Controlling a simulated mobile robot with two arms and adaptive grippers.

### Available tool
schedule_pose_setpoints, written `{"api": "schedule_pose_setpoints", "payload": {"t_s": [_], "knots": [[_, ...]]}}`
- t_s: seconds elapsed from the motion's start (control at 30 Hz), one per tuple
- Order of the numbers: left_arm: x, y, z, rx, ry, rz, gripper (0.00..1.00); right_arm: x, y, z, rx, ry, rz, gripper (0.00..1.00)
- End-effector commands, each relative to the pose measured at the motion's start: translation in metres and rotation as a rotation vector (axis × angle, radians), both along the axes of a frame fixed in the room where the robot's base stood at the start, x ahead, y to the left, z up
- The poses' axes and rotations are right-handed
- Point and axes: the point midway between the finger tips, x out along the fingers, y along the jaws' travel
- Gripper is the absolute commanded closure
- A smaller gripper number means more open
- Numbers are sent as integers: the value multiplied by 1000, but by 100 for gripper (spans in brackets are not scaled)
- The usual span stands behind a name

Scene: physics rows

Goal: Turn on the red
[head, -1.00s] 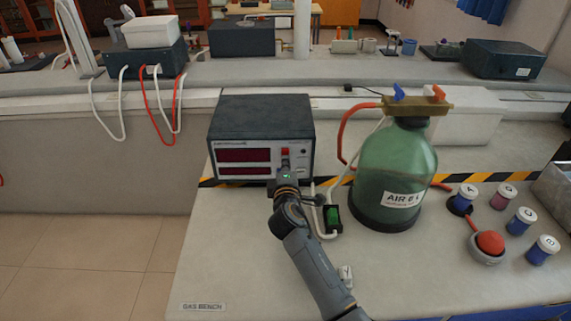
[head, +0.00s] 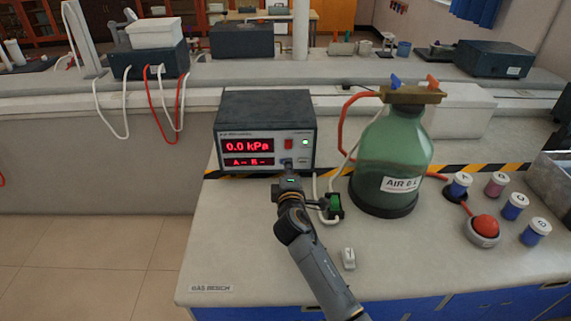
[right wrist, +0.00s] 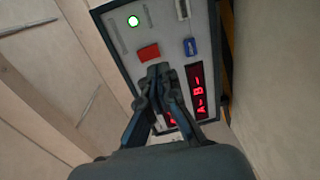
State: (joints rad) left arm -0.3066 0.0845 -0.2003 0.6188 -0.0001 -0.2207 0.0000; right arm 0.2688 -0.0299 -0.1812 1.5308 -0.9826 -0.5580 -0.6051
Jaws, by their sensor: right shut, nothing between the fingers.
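The meter box (head: 265,108) stands on the bench with a dark lid and a pale front panel. Its red display (head: 248,146) is lit and reads 0.0 kPa, with A and B on the lower line. My right gripper (head: 287,170) is shut and empty in front of the panel, just below the switch. In the right wrist view its closed fingertips (right wrist: 158,70) are close beside the red switch (right wrist: 149,52); contact cannot be told. My left gripper is out of view.
A green bottle (head: 390,160) labelled AIR stands right of the box. A small green switch (head: 335,203) on a cable lies between them. A red bulb (head: 485,229) and several lidded jars are at the right. The front bench area is mostly clear.

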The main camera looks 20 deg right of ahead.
Motion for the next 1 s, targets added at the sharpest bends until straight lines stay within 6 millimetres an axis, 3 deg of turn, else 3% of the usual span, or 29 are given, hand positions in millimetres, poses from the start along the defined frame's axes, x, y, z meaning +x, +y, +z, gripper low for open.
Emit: {"api": "schedule_pose_setpoints", "payload": {"t_s": [0.17,0.5,1.0], "knots": [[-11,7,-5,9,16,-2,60,-27,8,-6,2,1,0,100],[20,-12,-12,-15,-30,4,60,-77,23,-12,3,1,1,100],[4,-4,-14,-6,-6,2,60,-86,25,-12,1,1,0,100]]}}
